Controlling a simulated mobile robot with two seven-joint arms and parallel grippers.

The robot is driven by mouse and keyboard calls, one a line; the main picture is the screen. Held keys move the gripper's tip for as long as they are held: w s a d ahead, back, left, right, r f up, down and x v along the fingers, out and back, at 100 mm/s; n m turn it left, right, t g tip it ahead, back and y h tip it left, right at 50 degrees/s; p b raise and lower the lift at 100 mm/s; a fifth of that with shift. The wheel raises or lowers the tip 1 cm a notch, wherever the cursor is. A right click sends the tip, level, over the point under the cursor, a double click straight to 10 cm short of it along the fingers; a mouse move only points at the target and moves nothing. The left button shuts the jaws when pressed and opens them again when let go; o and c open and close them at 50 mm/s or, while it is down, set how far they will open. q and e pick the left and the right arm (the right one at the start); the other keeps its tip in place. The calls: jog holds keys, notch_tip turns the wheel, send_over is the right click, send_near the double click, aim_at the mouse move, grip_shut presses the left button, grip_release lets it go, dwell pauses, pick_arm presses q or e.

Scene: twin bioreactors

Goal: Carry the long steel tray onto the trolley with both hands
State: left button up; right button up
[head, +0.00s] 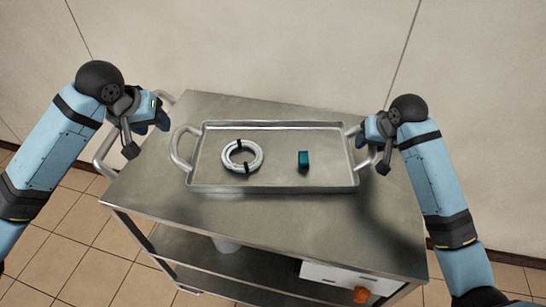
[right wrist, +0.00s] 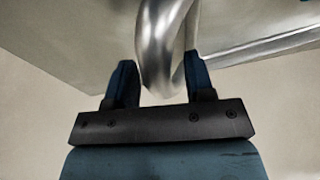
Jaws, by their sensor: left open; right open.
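The long steel tray (head: 272,187) lies flat on the top of the steel trolley (head: 300,218). Its left loop handle (head: 178,150) is clear of any gripper. My left gripper (head: 150,121) is open and empty, a little above and to the left of that handle. My right gripper (head: 373,132) is at the tray's right handle (head: 367,160) and partly hides it. In the right wrist view, the handle (right wrist: 158,45) stands between the two open fingers of this gripper (right wrist: 161,80), which are not closed on it.
The trolley's push handle (head: 101,158) is at the left. A white box (head: 335,277) and an orange thing (head: 361,295) are below the top.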

jog(key=v, duration=1)
jog(key=shift+s+r, duration=0.25)
